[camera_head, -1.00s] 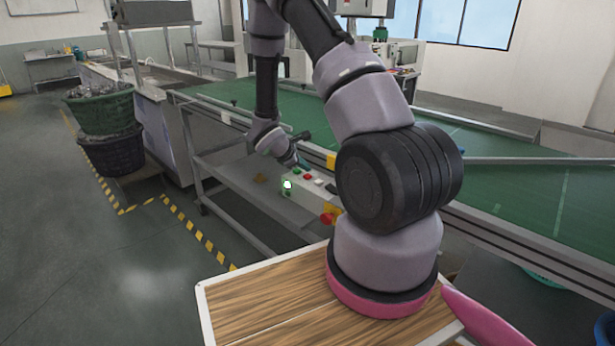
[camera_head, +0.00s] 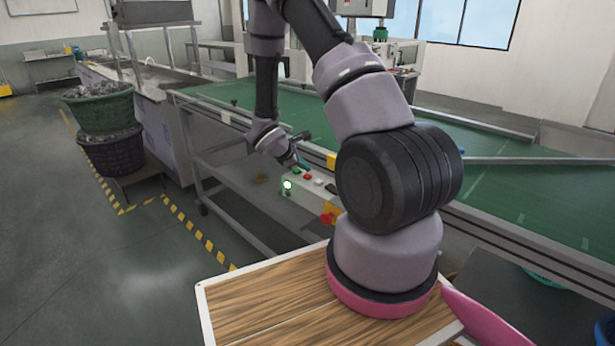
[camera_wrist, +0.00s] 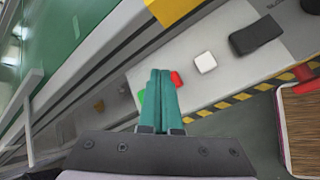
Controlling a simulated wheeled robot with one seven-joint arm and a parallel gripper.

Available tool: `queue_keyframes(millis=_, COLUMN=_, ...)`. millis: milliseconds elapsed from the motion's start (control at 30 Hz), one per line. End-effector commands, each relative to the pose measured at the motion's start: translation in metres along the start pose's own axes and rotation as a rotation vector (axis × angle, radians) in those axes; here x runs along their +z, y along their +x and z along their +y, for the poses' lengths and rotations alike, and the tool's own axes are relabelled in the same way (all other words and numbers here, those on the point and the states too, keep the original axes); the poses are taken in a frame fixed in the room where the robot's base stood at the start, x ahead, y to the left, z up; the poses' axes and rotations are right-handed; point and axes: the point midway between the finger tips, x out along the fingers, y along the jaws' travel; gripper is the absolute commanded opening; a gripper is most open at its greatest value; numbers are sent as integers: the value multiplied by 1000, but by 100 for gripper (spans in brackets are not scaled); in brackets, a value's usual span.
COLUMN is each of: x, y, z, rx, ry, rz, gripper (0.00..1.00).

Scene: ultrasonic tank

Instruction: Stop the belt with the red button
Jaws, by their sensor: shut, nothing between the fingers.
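The red button (camera_head: 307,176) is on a light control box (camera_head: 300,195) at the near side of the green belt (camera_head: 520,190). In the wrist view the red button (camera_wrist: 177,79) shows just right of my fingertips, partly hidden by them. My gripper (camera_head: 303,163) has its teal fingers shut together and empty; they also show in the wrist view (camera_wrist: 160,72). The fingertips are at the buttons, close to the red one; I cannot tell whether they touch it. A green button (camera_wrist: 142,97) shows on the left of the fingers.
A white button (camera_wrist: 205,62) and a black switch (camera_wrist: 257,34) continue the row. Stacked baskets (camera_head: 105,125) stand at left. Floor in front is clear.

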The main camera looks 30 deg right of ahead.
Motion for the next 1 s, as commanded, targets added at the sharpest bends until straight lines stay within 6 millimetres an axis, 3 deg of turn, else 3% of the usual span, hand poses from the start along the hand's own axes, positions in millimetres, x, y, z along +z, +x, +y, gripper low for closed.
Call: queue_keyframes(millis=1000, x=-4, y=6, z=-4, rx=0, ry=-1, rz=0, gripper=0)
